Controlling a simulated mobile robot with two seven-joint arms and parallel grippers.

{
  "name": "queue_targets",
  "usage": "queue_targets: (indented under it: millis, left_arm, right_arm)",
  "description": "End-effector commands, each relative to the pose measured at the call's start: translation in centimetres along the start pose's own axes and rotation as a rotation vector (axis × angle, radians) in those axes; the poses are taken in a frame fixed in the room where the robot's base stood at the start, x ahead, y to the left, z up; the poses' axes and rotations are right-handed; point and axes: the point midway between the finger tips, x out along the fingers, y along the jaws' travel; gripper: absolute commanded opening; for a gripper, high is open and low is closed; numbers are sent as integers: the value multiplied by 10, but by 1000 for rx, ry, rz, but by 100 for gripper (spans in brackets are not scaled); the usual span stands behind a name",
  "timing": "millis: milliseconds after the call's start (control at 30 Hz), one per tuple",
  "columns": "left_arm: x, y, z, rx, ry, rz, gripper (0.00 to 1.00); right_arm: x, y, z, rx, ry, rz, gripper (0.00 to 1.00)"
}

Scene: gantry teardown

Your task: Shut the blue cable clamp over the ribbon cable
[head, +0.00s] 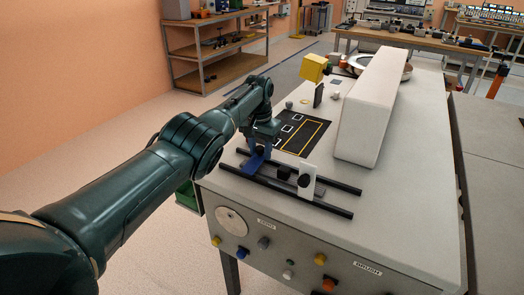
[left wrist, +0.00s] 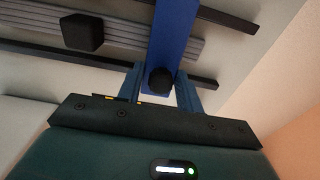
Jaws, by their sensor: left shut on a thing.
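The blue cable clamp (head: 253,164) is at the left end of two black rails on the bench. In the left wrist view its blue bar (left wrist: 172,30) lies across the grey ribbed ribbon cable (left wrist: 215,49). My left gripper (head: 259,149) reaches down onto the clamp. In the left wrist view the fingers of my left gripper (left wrist: 160,86) stand either side of the black knob (left wrist: 160,80) at the bar's end and are shut on it. I cannot tell whether the bar is fully down. My right gripper is not in view.
A long white box-like beam (head: 370,105) lies behind to the right. A black mat (head: 303,135) and a yellow cube (head: 314,68) are farther back.

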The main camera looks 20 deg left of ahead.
Motion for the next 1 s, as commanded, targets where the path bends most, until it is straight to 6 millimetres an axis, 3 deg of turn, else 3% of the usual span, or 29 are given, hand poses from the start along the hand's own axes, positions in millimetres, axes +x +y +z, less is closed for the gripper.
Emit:
queue_targets:
  millis: [433,467,533,833,1000]
  left_arm:
    - [5,1,3,2,-13,3,0]
    - [5,1,3,1,-13,4,38]
    - [4,1,2,1,-13,3,44]
    - [-2,0,1,1,-9,2,44]
    - [-28,0,1,1,-7,1,44]
  right_arm:
    - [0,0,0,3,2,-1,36]
    - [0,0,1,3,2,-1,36]
    - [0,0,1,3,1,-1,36]
    - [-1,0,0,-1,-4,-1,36]
    - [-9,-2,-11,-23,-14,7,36]
